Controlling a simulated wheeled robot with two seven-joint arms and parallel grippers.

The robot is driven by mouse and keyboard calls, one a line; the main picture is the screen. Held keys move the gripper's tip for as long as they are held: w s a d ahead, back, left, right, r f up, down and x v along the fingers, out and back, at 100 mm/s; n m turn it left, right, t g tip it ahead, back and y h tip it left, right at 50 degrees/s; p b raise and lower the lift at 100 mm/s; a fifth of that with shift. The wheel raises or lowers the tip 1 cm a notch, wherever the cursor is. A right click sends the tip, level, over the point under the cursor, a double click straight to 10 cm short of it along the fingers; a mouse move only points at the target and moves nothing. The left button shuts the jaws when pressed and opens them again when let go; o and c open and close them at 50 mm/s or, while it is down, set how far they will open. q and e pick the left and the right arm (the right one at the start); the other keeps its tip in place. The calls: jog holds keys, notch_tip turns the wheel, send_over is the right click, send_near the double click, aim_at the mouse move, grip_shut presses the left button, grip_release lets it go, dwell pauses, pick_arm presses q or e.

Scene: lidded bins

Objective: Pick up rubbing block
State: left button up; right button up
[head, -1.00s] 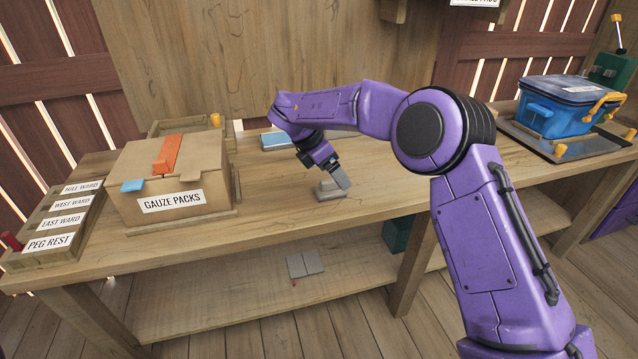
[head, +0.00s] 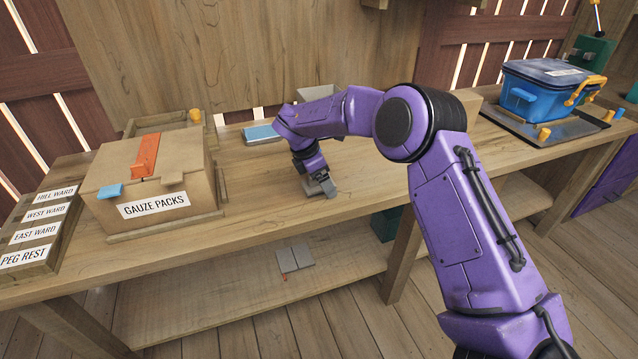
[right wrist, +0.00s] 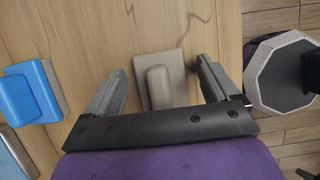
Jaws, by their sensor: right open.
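The rubbing block, which I take to be the small beige-grey block with a raised grip, lies on the workbench (head: 250,215). In the right wrist view the block (right wrist: 165,75) sits between the two grey fingers of my right gripper (right wrist: 160,85), with a gap on each side. In the head view the block (head: 312,189) is mostly hidden by my right gripper (head: 323,186), which points down at it. My right gripper is open and holds nothing. My left gripper is not in view.
A cardboard box labelled GAUZE PACKS (head: 200,185) and a labelled wooden rack (head: 40,232) stand to the left. A blue-topped block (head: 262,133) lies behind the gripper. A blue lidded bin (head: 545,100) stands at right. Grey tiles (head: 295,258) lie on the lower shelf.

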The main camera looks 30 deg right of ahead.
jog(key=c, duration=1.2)
jog(key=shift+a+r, duration=0.1)
jog(key=shift+r, duration=0.25)
notch_tip(320, 180, up, 2)
jog(key=shift+r+b, duration=0.25)
jog(key=shift+b, duration=0.25)
jog(key=s+a+r+b, duration=0.2)
jog(key=s+a+r, duration=0.7)
jog(key=s+r, duration=0.1)
jog(key=shift+a+b, duration=0.35)
jog(key=shift+b, duration=0.05)
